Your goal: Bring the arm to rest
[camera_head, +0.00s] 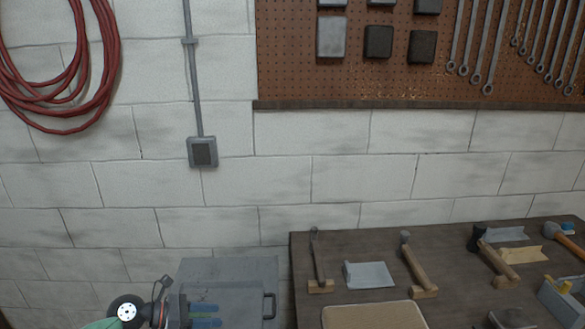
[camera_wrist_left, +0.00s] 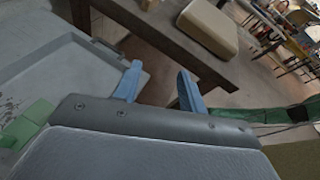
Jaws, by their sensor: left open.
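My left gripper (camera_head: 214,316) is at the bottom of the head view, in front of a grey metal cabinet or box (camera_head: 230,272). Its two blue fingers are apart. In the left wrist view, the open gripper (camera_wrist_left: 160,86) has nothing between its fingers. The fingers point toward the dark bench (camera_wrist_left: 160,42) and its leg. My right gripper is not in view.
The dark wooden bench (camera_head: 345,240) at the right holds several hammers, a grey block (camera_head: 369,275) and a beige pad (camera_head: 373,316), also in the wrist view (camera_wrist_left: 208,28). A red hose (camera_head: 105,90) hangs on the wall, with a pegboard (camera_head: 300,60) of wrenches at right.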

